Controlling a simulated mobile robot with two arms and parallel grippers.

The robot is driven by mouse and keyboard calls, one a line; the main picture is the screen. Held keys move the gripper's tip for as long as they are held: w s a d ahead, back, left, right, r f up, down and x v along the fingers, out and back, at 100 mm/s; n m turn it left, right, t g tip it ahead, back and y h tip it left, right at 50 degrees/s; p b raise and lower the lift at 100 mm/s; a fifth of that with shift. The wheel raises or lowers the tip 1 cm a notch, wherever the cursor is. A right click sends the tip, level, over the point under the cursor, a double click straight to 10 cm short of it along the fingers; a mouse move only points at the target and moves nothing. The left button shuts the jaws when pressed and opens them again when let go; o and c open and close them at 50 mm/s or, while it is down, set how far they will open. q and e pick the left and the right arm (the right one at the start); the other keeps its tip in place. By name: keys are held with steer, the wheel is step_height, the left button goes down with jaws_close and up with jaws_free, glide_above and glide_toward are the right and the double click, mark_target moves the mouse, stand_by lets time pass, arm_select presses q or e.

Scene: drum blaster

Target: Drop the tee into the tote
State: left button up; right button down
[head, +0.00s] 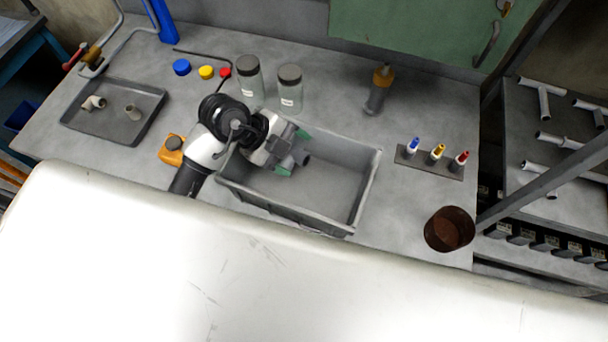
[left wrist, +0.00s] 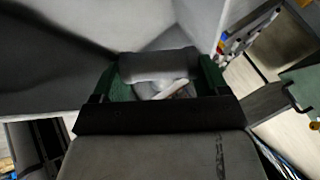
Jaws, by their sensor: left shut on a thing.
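A grey tote (head: 335,190) stands open on the workbench, and its visible floor is bare. My left gripper (head: 290,157) reaches in from the left over the tote's left part. Its green fingers are shut on the grey tee (head: 303,157), whose round end sticks out past them. In the left wrist view, the tee (left wrist: 158,64) lies crosswise between the green fingers, with the tote's grey walls around it. I cannot tell how high the tee is above the tote floor. My right gripper is not in view.
A dark tray (head: 112,125) with two pipe fittings lies at the left. Two lidded jars (head: 290,92) stand behind the tote. A holder with small coloured-tip bottles (head: 437,163) and a brown cup (head: 449,229) are to its right. An orange-based item (head: 172,150) sits beside my left arm.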

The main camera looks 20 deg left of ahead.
arm_select(q)
steer(key=shift+r, duration=0.1)
steer(key=o, duration=1.1)
steer(key=shift+a, duration=0.1)
steer(key=v, duration=1)
steer(key=shift+r+b, duration=0.3)
steer(key=shift+r, duration=0.05)
steer(key=shift+s+a, duration=0.1)
steer(key=shift+s, duration=0.05)
